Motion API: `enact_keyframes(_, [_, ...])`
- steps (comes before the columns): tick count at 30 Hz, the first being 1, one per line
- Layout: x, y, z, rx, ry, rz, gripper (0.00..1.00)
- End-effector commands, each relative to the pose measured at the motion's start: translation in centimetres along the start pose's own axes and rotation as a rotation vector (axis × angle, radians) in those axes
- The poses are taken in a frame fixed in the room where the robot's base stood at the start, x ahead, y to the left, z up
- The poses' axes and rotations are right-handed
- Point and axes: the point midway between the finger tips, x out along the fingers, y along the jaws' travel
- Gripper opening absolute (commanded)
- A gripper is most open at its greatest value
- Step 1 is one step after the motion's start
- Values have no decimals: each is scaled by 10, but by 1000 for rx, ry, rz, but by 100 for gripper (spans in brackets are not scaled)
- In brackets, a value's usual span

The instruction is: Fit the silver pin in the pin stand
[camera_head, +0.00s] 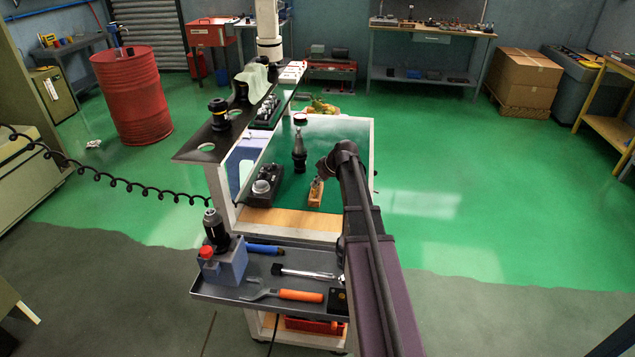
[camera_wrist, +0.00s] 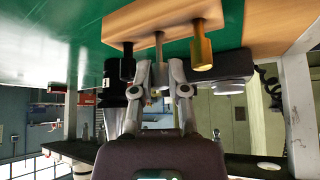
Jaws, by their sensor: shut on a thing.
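The pin stand (camera_wrist: 150,18) is a small wooden block; it also shows in the head view (camera_head: 315,195) on the cart's green top, near its front wooden edge. In the wrist view it appears inverted, with a black pin (camera_wrist: 127,66) at left and a thick gold pin (camera_wrist: 203,48) at right. The silver pin (camera_wrist: 158,46) is between them, lined up with the block's middle. My gripper (camera_wrist: 161,78) is shut on the silver pin's outer end. The pin's other end meets the block in the picture; I cannot tell how deep it sits.
A black tool holder (camera_head: 299,150) stands upright behind the stand, and a dark box with a silver knob (camera_head: 265,185) lies to its left. The lower grey tray (camera_head: 215,289) holds an orange-handled wrench (camera_head: 290,294) and a blue fixture (camera_head: 224,264). Green surface right of the stand looks clear.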

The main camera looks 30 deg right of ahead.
Motion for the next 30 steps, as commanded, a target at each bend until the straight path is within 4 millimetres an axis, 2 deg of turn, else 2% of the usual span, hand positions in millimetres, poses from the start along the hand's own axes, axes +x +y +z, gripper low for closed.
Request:
enact_keyframes(7, [0, 0, 0, 0, 0, 0, 0])
enact_keyframes(8, [0, 0, 0, 0, 0, 0, 26])
enact_keyframes(9, [0, 0, 0, 0, 0, 0, 38])
enact_keyframes(11, [0, 0, 0, 0, 0, 0, 56])
enact_keyframes(12, [0, 0, 0, 0, 0, 0, 60])
enact_keyframes(30, [-6, 0, -3, 1, 0, 0, 60])
